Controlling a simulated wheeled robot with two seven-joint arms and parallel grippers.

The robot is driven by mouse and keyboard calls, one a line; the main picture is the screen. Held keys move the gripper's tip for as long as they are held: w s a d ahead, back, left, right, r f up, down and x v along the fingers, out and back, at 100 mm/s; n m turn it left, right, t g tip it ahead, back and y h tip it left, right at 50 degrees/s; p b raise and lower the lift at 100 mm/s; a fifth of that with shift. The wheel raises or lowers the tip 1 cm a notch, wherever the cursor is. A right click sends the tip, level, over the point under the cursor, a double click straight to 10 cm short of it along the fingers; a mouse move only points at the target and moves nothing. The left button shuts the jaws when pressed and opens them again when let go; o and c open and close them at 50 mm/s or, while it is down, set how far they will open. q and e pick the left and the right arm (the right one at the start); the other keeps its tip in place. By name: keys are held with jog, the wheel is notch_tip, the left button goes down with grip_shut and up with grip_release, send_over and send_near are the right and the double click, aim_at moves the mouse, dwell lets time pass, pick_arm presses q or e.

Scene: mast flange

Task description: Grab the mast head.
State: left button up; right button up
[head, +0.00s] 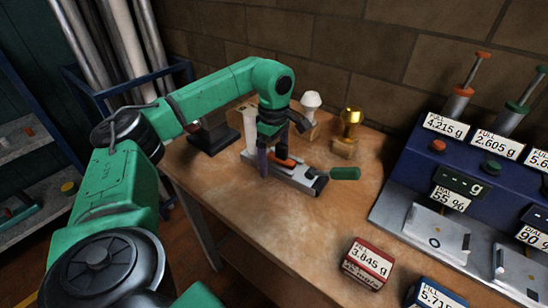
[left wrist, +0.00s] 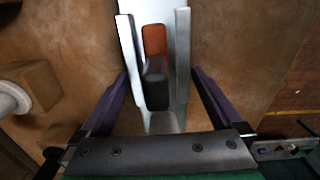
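I cannot tell for sure which piece is the mast head. A grey metal channel (head: 300,178) with an orange-and-black piece (head: 290,162) between its rails lies on the table. In the left wrist view the orange-and-black piece (left wrist: 154,60) sits between the channel's pale rails (left wrist: 183,50). My left gripper (head: 270,165) points down over the channel. Its purple fingers (left wrist: 160,75) are apart, one on each side of the channel, with no grip visible. A white knobbed piece (head: 311,101) and a gold knobbed piece (head: 350,118) stand on wooden blocks. My right gripper is not in view.
A green capsule-shaped piece (head: 345,173) lies right of the channel. A white post (head: 250,130) stands behind my left gripper. A blue weighing station (head: 400,165) fills the right side, with a red labelled box (head: 367,263) in front. The table's front left (head: 235,215) is clear.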

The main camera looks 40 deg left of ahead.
pick_arm(q)
jog(key=shift+r, duration=0.1)
grip_shut()
